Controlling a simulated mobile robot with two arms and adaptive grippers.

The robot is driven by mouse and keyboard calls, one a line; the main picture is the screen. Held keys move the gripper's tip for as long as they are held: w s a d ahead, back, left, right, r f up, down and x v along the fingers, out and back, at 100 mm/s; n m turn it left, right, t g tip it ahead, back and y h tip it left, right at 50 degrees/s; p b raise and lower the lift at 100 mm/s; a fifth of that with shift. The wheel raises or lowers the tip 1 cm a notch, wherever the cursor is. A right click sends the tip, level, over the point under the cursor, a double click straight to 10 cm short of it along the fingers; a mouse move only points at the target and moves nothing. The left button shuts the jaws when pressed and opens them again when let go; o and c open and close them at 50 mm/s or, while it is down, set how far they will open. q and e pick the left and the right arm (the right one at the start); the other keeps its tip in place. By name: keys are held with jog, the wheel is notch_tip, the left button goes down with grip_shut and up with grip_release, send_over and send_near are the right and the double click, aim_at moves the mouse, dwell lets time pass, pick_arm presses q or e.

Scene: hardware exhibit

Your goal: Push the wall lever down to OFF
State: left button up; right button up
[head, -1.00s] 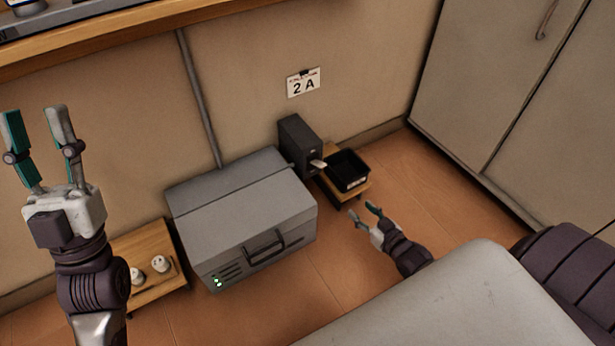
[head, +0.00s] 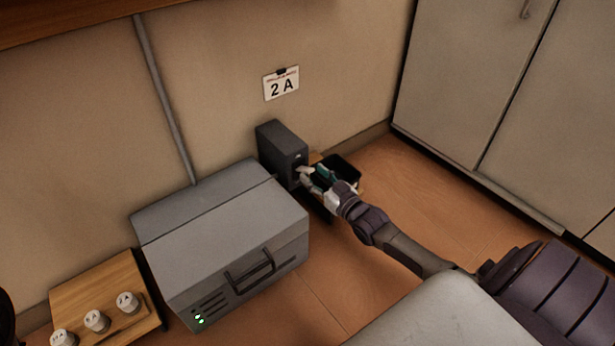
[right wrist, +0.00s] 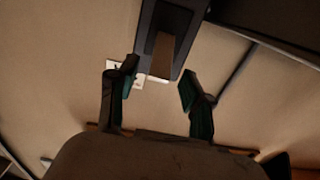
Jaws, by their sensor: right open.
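The dark wall box (head: 281,148) stands against the wall beside the grey case. Its lever (right wrist: 161,55) sticks out towards the camera in the right wrist view, with a pale tip. My right gripper (head: 315,177) is at the front of the box, with teal pads on its fingers. In the right wrist view the gripper (right wrist: 158,76) is open, with one finger on each side of the lever's end. I cannot tell whether either finger touches it. In the head view the gripper largely hides the lever.
A grey case (head: 225,240) with a handle stands left of the box. A black tray (head: 346,170) lies behind my right gripper. A wooden stand (head: 110,290) holds white knobs. Cabinets (head: 480,90) stand at right.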

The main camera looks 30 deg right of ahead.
aim_at(300, 169)
jog(key=shift+w+a+b, duration=0.15)
jog(key=shift+w+b, duration=0.5)
jog(key=shift+w, duration=1.1)
grip_shut()
